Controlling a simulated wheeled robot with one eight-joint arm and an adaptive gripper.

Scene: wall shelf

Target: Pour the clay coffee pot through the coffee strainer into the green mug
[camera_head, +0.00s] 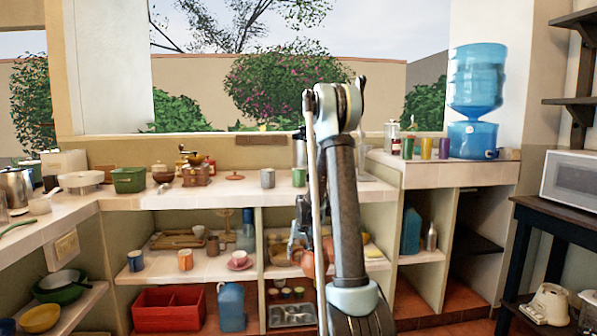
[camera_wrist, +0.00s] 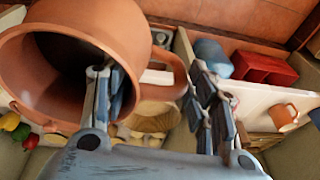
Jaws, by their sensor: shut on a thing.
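The clay coffee pot (camera_wrist: 120,25) is large at the upper left of the wrist view, its dark open mouth towards the camera. My gripper (camera_wrist: 160,95) is shut on it, with one finger at its mouth and the other beyond its handle (camera_wrist: 176,72). In the head view the pot (camera_head: 309,265) is partly hidden behind my arm, in front of the lower shelf. The green mug (camera_head: 299,177) stands upright on the counter, left of my arm. A small wooden stand (camera_head: 225,217) is on the middle shelf; I cannot tell whether it is the coffee strainer.
A grey mug (camera_head: 268,178) stands left of the green mug. A clay lid (camera_head: 235,177) and a coffee grinder (camera_head: 196,172) are further left. Orange (camera_head: 185,260) and blue (camera_head: 136,260) mugs are on the shelf below. A blue water dispenser (camera_head: 474,95) is at the right.

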